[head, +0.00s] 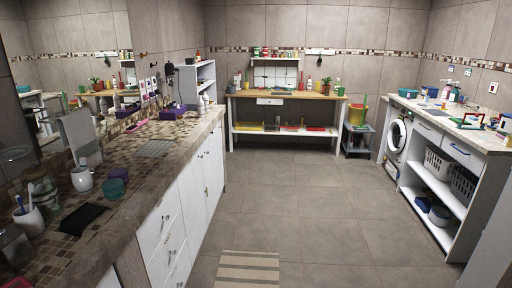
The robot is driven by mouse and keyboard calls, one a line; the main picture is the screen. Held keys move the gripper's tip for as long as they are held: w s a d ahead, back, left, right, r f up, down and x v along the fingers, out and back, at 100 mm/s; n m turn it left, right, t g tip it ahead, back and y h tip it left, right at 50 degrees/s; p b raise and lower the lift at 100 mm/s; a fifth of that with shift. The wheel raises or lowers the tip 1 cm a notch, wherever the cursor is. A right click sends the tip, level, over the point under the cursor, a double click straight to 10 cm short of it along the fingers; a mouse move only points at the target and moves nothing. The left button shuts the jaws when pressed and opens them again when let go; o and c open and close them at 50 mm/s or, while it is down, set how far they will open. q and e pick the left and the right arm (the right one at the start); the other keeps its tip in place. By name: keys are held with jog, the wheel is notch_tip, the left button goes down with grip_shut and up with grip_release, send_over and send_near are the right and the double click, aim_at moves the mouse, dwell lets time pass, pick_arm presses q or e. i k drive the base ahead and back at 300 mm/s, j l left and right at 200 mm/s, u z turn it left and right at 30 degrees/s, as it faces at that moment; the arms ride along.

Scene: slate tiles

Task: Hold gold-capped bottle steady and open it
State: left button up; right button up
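I cannot pick out a gold cap on any bottle. Small pale bottles (203,103) stand at the far end of the left counter, by a white shelf unit. More bottles (326,85) stand on the wooden workbench (270,94) at the back wall; their caps are too small to tell. A white bottle (447,91) stands on the right counter. A clear glass jar (40,181) stands at the near left by the mirror. Neither of my grippers shows in the view.
A washing machine (397,139) is at the right. The tiled floor between is clear, with a striped mat (248,268).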

aim_at(180, 125)
jog(key=i+z, duration=0.15)
jog(key=i, duration=1.9)
jog(key=i+z, duration=0.1)
jog(key=i, duration=0.6)
jog(key=i+j+z, duration=0.1)
jog(key=i, duration=0.55)
jog(key=i+j+z, duration=0.15)
jog(key=i, duration=0.55)
jog(key=i+l+u, duration=0.1)
jog(key=i, duration=0.4)
jog(key=i+l, duration=0.25)
jog(key=i, duration=0.2)
jog(key=i+l+u, duration=0.15)
jog(key=i, duration=0.35)
jog(key=u, duration=3.1)
